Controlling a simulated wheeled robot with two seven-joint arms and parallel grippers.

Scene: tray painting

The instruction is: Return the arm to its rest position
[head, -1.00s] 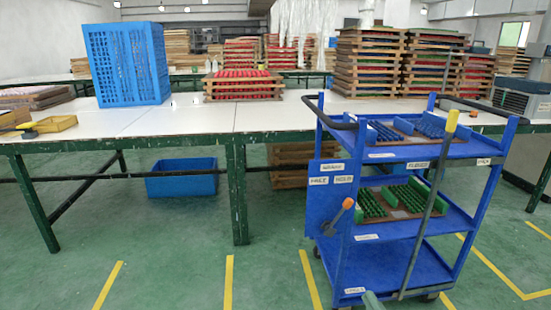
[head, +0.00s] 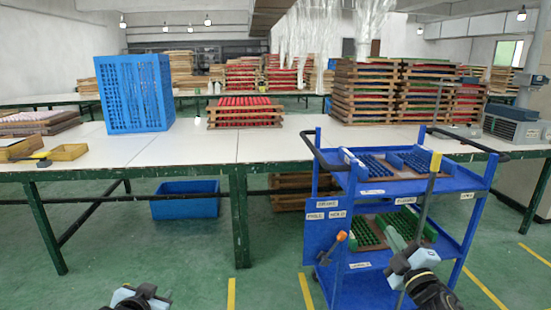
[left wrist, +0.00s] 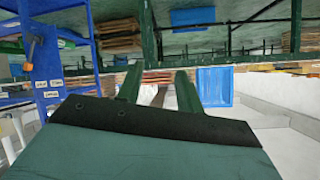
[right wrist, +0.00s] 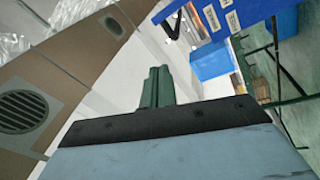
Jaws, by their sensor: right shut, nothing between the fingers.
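My right arm reaches in from the lower right of the head view. Its gripper (head: 394,240) points up and left in front of the blue cart (head: 345,190). In the right wrist view its green fingers (right wrist: 157,84) are together with nothing between them. My left arm (head: 138,298) shows only at the bottom edge of the head view, left of centre. In the left wrist view the left gripper's fingers (left wrist: 158,88) stand apart with nothing held between them.
The cart carries trays of blue and green pieces. Behind it stands a long white table (head: 200,148) with a blue crate (head: 134,94) and stacked trays (head: 372,92). A blue bin (head: 185,200) is under the table. Green floor is clear left of the cart.

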